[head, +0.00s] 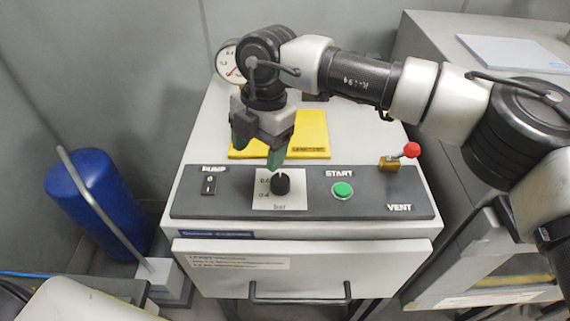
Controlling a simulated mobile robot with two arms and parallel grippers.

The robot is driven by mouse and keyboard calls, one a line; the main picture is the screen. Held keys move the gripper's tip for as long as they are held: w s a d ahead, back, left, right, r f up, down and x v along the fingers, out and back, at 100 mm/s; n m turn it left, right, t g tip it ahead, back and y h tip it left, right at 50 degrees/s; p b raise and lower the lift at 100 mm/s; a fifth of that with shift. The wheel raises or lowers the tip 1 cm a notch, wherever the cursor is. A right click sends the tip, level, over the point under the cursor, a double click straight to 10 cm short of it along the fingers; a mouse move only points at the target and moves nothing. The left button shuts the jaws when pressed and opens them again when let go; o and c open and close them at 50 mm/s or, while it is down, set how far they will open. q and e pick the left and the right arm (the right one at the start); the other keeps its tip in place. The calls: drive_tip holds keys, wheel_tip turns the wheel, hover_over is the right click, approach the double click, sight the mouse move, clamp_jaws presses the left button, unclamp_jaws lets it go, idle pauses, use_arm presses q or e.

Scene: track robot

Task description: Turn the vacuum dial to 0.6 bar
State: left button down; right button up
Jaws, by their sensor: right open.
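The vacuum dial is a black knob (281,184) on a white scale plate (290,203) marked "bar", in the middle of the dark control panel (376,205). Part of the scale is readable, but the knob's exact setting is too small to tell. My right gripper (259,160) points down just above and behind the knob, with green fingertips. It is open and empty, and one finger seems close to the knob; I cannot tell whether it touches. A round gauge (226,62) stands at the back, partly hidden by my right arm. My left gripper is not in view.
The panel also holds a pump switch (209,184), a green start button (343,189) and a red-knobbed vent lever (410,150). A yellow booklet (312,137) lies behind the panel. A drawer handle (300,299) sticks out in front. A blue cylinder (95,200) stands at left.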

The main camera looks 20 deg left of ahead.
sight(281, 178)
drive_tip(key=shift+m+t+h, duration=0.5)
drive_tip(key=shift+t+h, duration=0.2)
drive_tip(key=shift+h, duration=0.2)
drive_tip(key=d+f+p, duration=0.1)
drive_tip(key=f, duration=0.1)
drive_tip(key=w+d+f+p, duration=0.1)
drive_tip(key=f, duration=0.2)
drive_tip(key=w+d+f+p, duration=0.1)
drive_tip(key=f+p, duration=0.1)
drive_tip(key=f, duration=0.1)
drive_tip(key=shift+w, duration=0.15)
drive_tip(key=shift+f, duration=0.55)
